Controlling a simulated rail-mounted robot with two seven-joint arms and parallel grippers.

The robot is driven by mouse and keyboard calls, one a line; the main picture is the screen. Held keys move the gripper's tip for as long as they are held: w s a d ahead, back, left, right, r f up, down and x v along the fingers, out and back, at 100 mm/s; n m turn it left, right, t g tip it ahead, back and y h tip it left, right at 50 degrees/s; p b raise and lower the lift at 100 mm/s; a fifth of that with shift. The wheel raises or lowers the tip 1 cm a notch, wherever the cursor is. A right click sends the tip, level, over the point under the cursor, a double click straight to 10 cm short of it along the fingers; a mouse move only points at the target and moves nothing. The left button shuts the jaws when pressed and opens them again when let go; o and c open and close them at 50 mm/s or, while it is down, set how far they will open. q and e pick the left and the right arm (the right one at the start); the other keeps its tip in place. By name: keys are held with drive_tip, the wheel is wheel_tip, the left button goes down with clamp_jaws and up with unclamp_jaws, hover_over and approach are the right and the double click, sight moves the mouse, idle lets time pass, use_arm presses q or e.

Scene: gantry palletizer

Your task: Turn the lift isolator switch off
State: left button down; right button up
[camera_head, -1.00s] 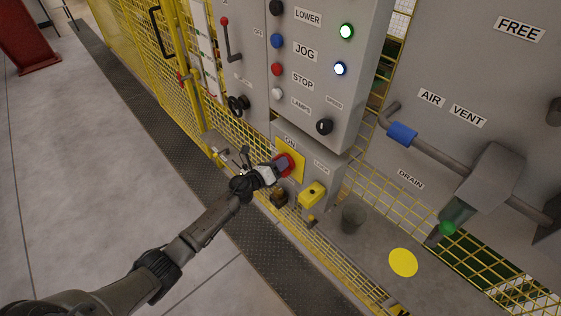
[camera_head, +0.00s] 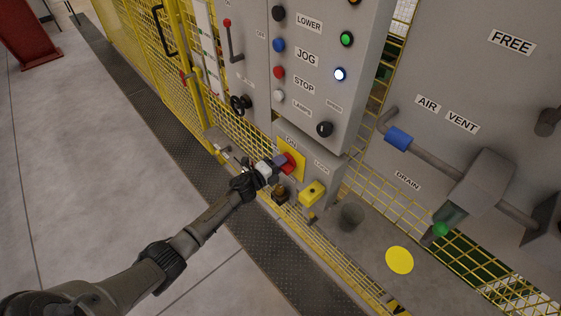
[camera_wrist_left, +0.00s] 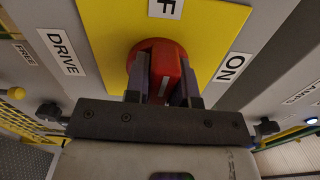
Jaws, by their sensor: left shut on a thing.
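The isolator switch is a red rotary knob (camera_head: 290,162) on a yellow plate (camera_head: 296,152), low on the grey panel. My left gripper (camera_head: 278,165) is shut on this knob, with a finger on each side of its handle. In the left wrist view the knob (camera_wrist_left: 165,72) sits between the two dark fingers (camera_wrist_left: 163,88). My right gripper is not in view.
A yellow lock block (camera_head: 312,193) sits just right of the knob, below a "LOCK" label. Above is the button panel (camera_head: 310,75) with a lit blue-white lamp (camera_head: 340,74). Yellow mesh fence (camera_head: 240,143) runs behind. A pipe with a blue sleeve (camera_head: 400,137) is at the right.

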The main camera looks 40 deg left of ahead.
use_arm(q)
drive_tip(key=shift+n, duration=0.6)
drive_tip(key=c, duration=1)
unclamp_jaws()
drive_tip(key=shift+o, duration=0.2)
drive_tip(key=shift+s, duration=0.1)
drive_tip(key=shift+s, duration=0.2)
drive_tip(key=s+a+p, duration=0.2)
drive_tip(key=s, duration=1.1)
